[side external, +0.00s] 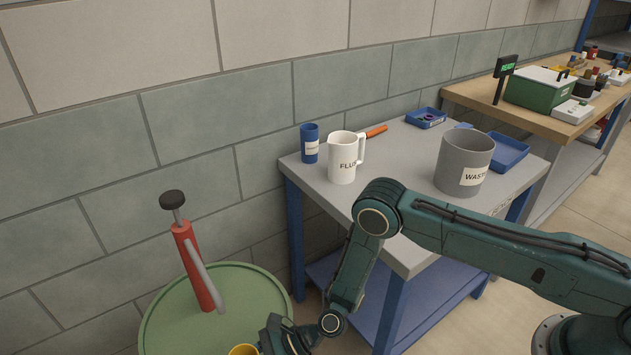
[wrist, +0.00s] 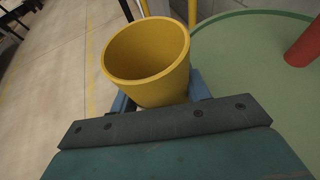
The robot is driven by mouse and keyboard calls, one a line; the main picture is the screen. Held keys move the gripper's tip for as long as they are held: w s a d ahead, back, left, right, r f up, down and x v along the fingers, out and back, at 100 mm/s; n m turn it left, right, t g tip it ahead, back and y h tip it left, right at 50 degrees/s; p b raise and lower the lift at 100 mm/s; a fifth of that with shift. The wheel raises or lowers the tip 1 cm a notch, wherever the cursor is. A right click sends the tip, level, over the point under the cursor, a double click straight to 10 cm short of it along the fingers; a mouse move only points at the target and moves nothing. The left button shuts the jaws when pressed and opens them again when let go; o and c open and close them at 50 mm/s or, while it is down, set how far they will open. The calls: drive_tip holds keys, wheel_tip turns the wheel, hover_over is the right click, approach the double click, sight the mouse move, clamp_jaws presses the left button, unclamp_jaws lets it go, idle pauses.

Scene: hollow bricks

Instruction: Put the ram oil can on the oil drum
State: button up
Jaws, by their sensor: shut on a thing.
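My gripper (side external: 270,345) is low at the bottom edge of the side view. It is shut on a yellow open-topped can (side external: 243,350), which also shows in the wrist view (wrist: 147,60) between the blue-grey fingers. No label shows on this can, so I cannot read whether it is the ram oil can. The oil drum's green top (side external: 165,325) lies at the lower left, and it fills the right of the wrist view (wrist: 235,80). The can is by the drum's rim; I cannot tell whether any of it is over the top. Its underside is hidden.
A red hand pump (side external: 196,265) stands up from the drum top. The grey bench (side external: 405,215) holds a blue can (side external: 309,145), a white jug (side external: 341,160), a grey waste bucket (side external: 463,160) and blue trays. The drum's front top is bare.

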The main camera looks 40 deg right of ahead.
drive_tip(key=w, duration=0.6)
drive_tip(key=shift+w, duration=0.1)
drive_tip(key=shift+w+f, duration=0.2)
drive_tip(key=shift+f, duration=0.7)
drive_tip(key=shift+w+f, duration=0.15)
drive_tip(key=shift+f, duration=0.7)
drive_tip(key=shift+f, duration=0.1)
drive_tip(key=o, duration=1)
